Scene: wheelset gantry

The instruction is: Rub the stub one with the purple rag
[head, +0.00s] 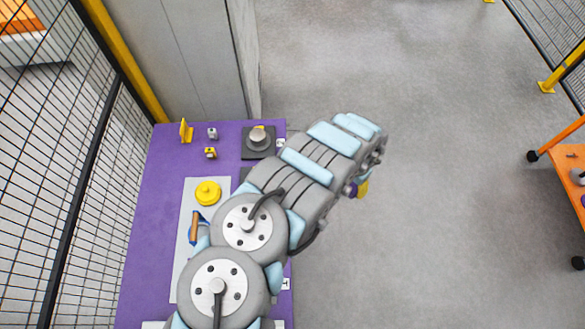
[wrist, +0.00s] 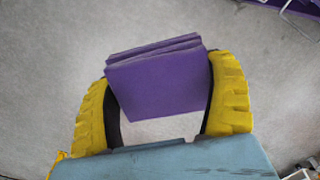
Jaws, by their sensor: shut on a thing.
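My gripper (wrist: 165,95) has yellow ridged fingers, and they are closed on the folded purple rag (wrist: 158,80) in the wrist view. The rag stands up between the fingers over grey floor. In the head view a bit of the rag (head: 350,188) shows under my wrist beside a yellow finger, to the right of the purple table. A grey round stub (head: 257,137) stands on a dark square base at the table's far right corner, to the upper left of my gripper and apart from it. I cannot read whether it is stub one.
The purple table (head: 152,220) holds a yellow round part (head: 208,192), an orange-handled tool (head: 195,227), a yellow bracket (head: 186,131) and small parts. My arm hides its right middle. An orange cart (head: 565,175) stands far right. A mesh fence (head: 60,180) runs left. Floor between is clear.

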